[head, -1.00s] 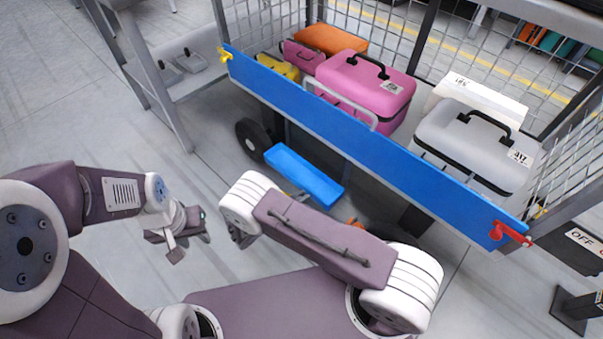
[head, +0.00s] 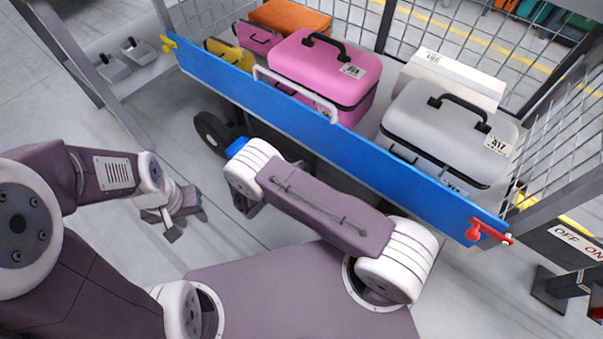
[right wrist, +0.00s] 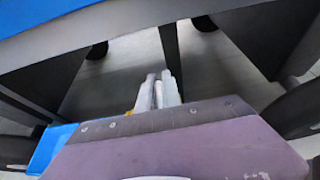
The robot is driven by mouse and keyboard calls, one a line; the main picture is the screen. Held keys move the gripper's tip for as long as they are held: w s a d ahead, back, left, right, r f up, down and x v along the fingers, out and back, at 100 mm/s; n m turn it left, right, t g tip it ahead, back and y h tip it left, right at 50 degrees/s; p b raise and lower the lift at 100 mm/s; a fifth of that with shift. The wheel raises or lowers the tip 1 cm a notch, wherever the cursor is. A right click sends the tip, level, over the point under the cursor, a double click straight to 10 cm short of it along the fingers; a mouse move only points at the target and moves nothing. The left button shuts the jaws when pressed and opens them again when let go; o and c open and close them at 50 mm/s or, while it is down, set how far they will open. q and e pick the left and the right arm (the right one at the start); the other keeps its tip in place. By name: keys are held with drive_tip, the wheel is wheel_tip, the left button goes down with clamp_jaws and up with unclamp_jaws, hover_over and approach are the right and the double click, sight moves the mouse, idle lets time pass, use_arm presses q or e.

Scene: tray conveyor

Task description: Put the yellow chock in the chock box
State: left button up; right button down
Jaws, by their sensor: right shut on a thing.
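My right arm in the head view covers its own gripper. In the right wrist view my right gripper (right wrist: 158,92) has its fingers close together, low under the cart. A small yellow bit, likely the yellow chock (right wrist: 130,112), shows beside the fingers; most of it is hidden. A blue object on the floor, which may be the chock box (head: 237,147), shows only at one end behind my right arm. It also shows at the lower left of the right wrist view (right wrist: 50,145). My left gripper (head: 170,218) hangs over bare floor, and its finger gap is unclear.
The mesh-sided cart has a blue front bar (head: 330,140) with a red latch (head: 490,232). It carries a pink case (head: 315,75), a grey case (head: 450,125) and other luggage. A black wheel (head: 212,134) stands beside the blue object. Floor at left is clear.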

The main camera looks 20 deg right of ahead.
drive_tip(key=shift+f, duration=0.2)
wheel_tip(320, 180, down, 3)
drive_tip(key=b, duration=0.2)
drive_tip(key=shift+b, duration=0.35)
drive_tip(key=shift+f, duration=0.3)
drive_tip(key=shift+r, duration=0.25)
drive_tip(key=c, duration=1.9)
unclamp_jaws()
drive_tip(key=shift+f, duration=0.2)
drive_tip(key=o, duration=0.4)
drive_tip(key=shift+r, duration=0.15)
